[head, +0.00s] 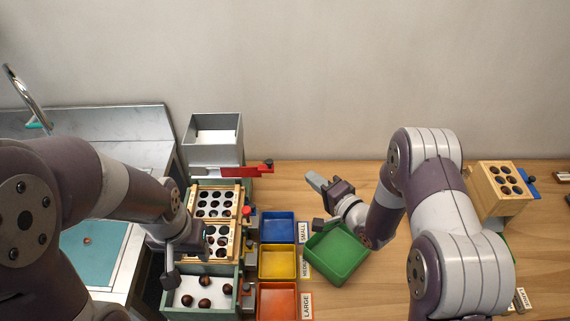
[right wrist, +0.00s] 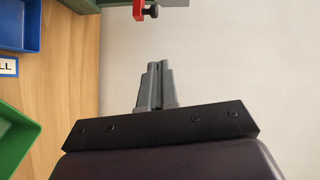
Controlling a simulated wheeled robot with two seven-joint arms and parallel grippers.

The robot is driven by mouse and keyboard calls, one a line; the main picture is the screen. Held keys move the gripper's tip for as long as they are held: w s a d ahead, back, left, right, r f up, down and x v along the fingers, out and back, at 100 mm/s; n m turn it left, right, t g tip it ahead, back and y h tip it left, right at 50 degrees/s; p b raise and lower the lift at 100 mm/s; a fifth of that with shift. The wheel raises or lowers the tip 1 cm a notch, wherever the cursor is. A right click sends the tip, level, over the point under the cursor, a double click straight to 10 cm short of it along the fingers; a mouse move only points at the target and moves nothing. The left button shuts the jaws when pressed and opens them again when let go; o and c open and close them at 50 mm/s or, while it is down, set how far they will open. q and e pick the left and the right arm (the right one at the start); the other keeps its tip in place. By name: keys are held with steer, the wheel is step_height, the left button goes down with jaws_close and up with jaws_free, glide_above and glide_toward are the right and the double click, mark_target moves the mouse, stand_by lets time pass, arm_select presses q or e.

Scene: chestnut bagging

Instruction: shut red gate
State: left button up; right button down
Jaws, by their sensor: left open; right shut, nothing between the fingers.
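The red gate (head: 245,171) is a flat red slide under the grey hopper (head: 213,140) at the back. It sticks out to the right of the hopper, with a knob at its outer end. The red gate's end (right wrist: 139,9) and dark knob also show at the top of the right wrist view. My right gripper (head: 314,180) is shut and empty, to the right of the gate and apart from it. Its closed fingers (right wrist: 154,85) point toward the gate in the right wrist view. My left gripper (head: 195,254) is open over the sorter, partly hidden by its own wrist.
A green tray (head: 337,253) lies under my right wrist. A wooden block (head: 490,192) stands far right.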

mark_target(247, 169)
steer(key=w+a+f+p, duration=0.2)
steer(key=w+a, duration=0.4)
steer(key=a, duration=0.2)
steer(key=shift+w+p, duration=0.3)
steer(key=shift+a, duration=0.1)
steer(key=a+b, duration=0.2)
steer(key=a, duration=0.3)
steer(key=shift+s+a+r+b, duration=0.1)
steer(key=shift+a+r+b, duration=0.05)
steer(key=shift+a+b, duration=0.15)
steer(key=shift+d, duration=0.15)
